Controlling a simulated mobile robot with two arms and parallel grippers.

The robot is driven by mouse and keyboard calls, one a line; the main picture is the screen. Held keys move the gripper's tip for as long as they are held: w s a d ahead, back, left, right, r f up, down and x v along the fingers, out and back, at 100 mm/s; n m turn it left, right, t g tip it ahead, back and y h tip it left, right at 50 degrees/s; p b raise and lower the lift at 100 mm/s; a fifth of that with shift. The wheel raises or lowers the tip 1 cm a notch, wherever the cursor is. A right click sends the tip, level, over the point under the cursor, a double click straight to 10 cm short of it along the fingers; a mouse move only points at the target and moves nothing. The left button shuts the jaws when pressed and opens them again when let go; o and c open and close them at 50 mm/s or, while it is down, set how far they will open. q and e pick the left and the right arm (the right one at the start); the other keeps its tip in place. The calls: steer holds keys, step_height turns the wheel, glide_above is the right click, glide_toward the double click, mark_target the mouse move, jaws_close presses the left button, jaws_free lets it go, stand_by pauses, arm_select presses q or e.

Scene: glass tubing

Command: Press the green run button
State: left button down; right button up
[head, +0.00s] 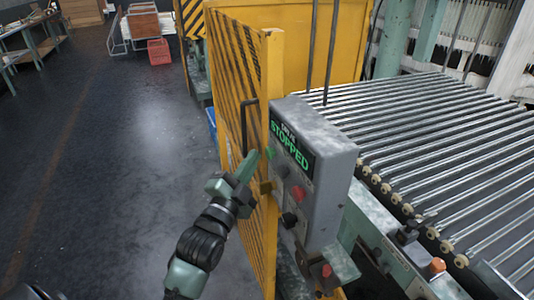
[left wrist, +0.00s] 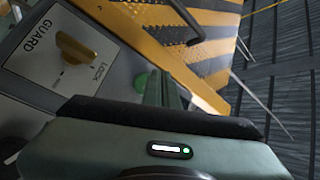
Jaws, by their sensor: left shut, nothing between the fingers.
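The green run button (head: 271,152) is on the left part of the grey control box (head: 338,160), below a display with green letters reading "STOPPED" (head: 290,147). My left gripper (head: 255,157) is shut and empty, its fingertips close to the button. In the left wrist view the green button (left wrist: 141,83) shows partly, just left of the shut fingers (left wrist: 167,88). I cannot tell whether the fingertips touch it. My right gripper is not in view.
A red button (head: 298,193) and a black knob (head: 289,220) sit lower on the box. The left wrist view shows a yellow GUARD/LOCK knob (left wrist: 78,47). A yellow mesh guard (head: 235,75) stands beside my arm. Conveyor rollers (head: 440,140) lie right; open floor (head: 110,150) lies left.

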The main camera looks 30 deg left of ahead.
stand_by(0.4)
arm_select(q)
steer(key=shift+w+d, duration=0.3)
steer(key=shift+w, duration=0.05)
